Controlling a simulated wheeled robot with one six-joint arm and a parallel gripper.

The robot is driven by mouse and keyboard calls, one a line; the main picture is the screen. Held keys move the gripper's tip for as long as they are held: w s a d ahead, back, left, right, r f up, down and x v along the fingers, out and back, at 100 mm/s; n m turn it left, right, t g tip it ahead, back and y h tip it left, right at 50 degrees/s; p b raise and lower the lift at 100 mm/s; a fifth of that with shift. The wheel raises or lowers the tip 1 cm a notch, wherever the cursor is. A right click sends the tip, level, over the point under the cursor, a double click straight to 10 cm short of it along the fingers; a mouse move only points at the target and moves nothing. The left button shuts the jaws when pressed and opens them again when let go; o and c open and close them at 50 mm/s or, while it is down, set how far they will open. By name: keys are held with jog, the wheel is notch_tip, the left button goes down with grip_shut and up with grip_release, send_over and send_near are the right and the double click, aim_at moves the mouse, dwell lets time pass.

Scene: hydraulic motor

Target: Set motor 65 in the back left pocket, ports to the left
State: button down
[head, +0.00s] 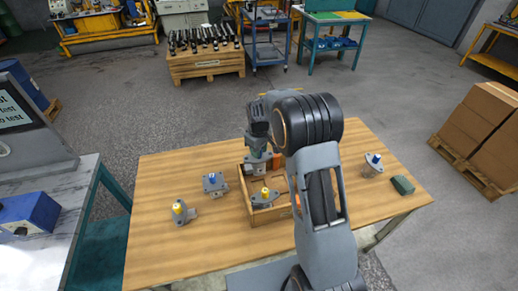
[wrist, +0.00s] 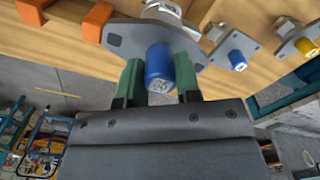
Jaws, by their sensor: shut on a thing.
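My gripper (head: 258,148) is over the back left of the wooden crate (head: 268,218) in the head view. In the wrist view its green fingers (wrist: 159,82) are shut on a motor with a blue shaft (wrist: 160,64) and a grey flange (wrist: 128,42). The same held motor (head: 254,163) shows below my gripper in the head view, at the back left pocket. Whether it touches the pocket floor, and which way its ports face, I cannot tell. A yellow-capped motor (head: 264,197) is in the front left of the crate. My arm hides the crate's right side.
Left of the crate stand a blue-capped motor (head: 214,183) and a yellow-capped motor (head: 181,211). Orange pieces (wrist: 97,22) show near the held motor. The table's left end is clear.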

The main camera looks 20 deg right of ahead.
aim_at(259, 168)
jog(key=shift+f+b, duration=3.1)
jog(key=shift+f, duration=1.65)
jog(key=shift+f+b, duration=0.45)
jog(key=shift+f, duration=0.15)
jog(key=c, duration=0.7)
grip_release()
jog(key=shift+c, duration=0.2)
jog(key=shift+f, duration=0.1)
